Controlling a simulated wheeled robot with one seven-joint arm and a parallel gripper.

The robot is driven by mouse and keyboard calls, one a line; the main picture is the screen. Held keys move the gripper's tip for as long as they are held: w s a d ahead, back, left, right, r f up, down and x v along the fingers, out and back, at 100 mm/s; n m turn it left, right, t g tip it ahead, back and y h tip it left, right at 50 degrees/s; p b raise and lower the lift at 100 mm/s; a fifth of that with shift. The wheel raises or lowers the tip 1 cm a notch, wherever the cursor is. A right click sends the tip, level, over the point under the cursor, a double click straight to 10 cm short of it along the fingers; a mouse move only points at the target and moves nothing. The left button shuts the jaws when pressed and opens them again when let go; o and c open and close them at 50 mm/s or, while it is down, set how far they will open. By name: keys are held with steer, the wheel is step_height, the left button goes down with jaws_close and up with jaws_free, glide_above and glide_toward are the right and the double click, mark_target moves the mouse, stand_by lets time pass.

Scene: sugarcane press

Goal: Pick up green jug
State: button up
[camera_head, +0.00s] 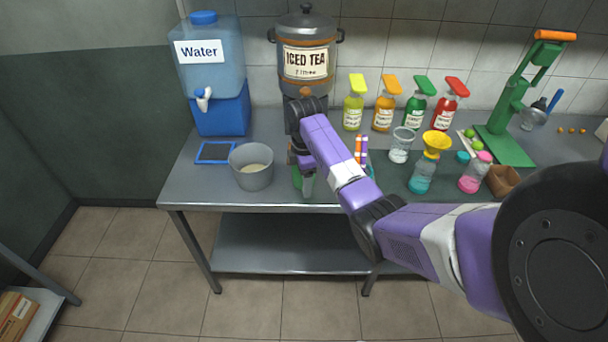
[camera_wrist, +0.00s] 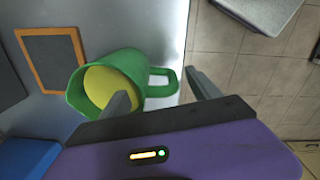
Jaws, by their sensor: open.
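The green jug (camera_wrist: 75,96) stands on the metal counter, its yellow inside showing, in the wrist view. Whether the yellow is liquid is unclear. Its handle (camera_wrist: 174,82) points toward the counter's front edge. My gripper (camera_wrist: 160,84) is open and empty. In the picture, one finger overlaps the jug's near wall and the other lies past the handle, so the handle appears between them. I cannot tell whether they touch. In the head view my arm and gripper hide most of the jug.
A grey bucket (camera_head: 251,178) stands left of my gripper, with the water dispenser (camera_head: 213,75) behind. The iced tea dispenser (camera_head: 306,60) is behind my gripper. An orange frame (camera_wrist: 83,47) lies near the jug. Bottles (camera_head: 384,104) and a green press (camera_head: 506,130) stand to the right.

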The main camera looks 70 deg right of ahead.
steer(key=shift+f, duration=1.35)
jaws_close()
